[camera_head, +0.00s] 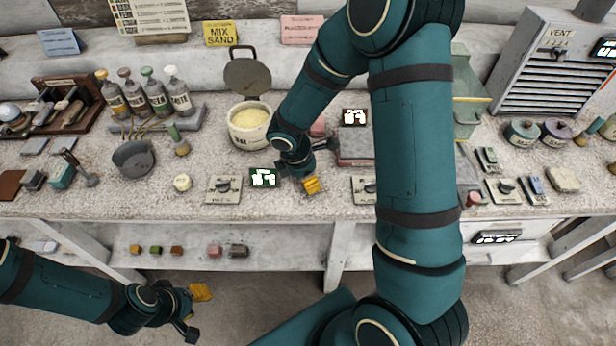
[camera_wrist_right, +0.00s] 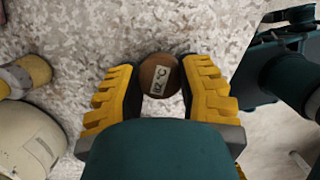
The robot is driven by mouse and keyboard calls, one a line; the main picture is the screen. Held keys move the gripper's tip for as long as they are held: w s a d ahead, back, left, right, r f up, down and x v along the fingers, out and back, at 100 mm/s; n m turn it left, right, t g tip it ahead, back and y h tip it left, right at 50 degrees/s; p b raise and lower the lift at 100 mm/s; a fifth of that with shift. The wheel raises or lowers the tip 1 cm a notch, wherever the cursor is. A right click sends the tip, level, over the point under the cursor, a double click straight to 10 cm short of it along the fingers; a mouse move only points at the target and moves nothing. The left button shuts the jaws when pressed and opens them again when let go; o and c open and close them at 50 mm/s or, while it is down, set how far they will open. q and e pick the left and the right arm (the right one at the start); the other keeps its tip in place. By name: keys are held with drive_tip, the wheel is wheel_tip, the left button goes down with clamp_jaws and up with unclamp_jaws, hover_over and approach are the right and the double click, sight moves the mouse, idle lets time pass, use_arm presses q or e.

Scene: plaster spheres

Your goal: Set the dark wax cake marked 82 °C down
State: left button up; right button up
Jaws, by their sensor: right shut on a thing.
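The dark brown round wax cake (camera_wrist_right: 158,82) sits between the yellow-padded fingers of my right gripper (camera_wrist_right: 160,92) in the right wrist view. It carries a pale label with small dark marks, partly legible as °C. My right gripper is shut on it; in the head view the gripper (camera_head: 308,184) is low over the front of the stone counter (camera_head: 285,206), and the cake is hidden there. I cannot tell whether the cake touches the counter. My left gripper (camera_head: 196,312) is open and empty, low at the left, in front of the bench.
A small dark display (camera_head: 264,178) and a plate with a knob (camera_head: 224,189) stand left of my right gripper. Behind is a pale pot (camera_head: 249,124) with its lid raised. Another knobbed plate (camera_head: 365,190) lies to the right. Several small blocks sit on the lower shelf (camera_head: 290,258).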

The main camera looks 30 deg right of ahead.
drive_tip(key=shift+f+b, duration=0.6)
drive_tip(key=shift+f, duration=0.1)
drive_tip(key=o, duration=1)
drive_tip(key=shift+c, duration=0.2)
drive_tip(key=shift+r, duration=0.15)
drive_tip(key=shift+r+p, duration=1.65)
drive_tip(key=shift+r, duration=0.25)
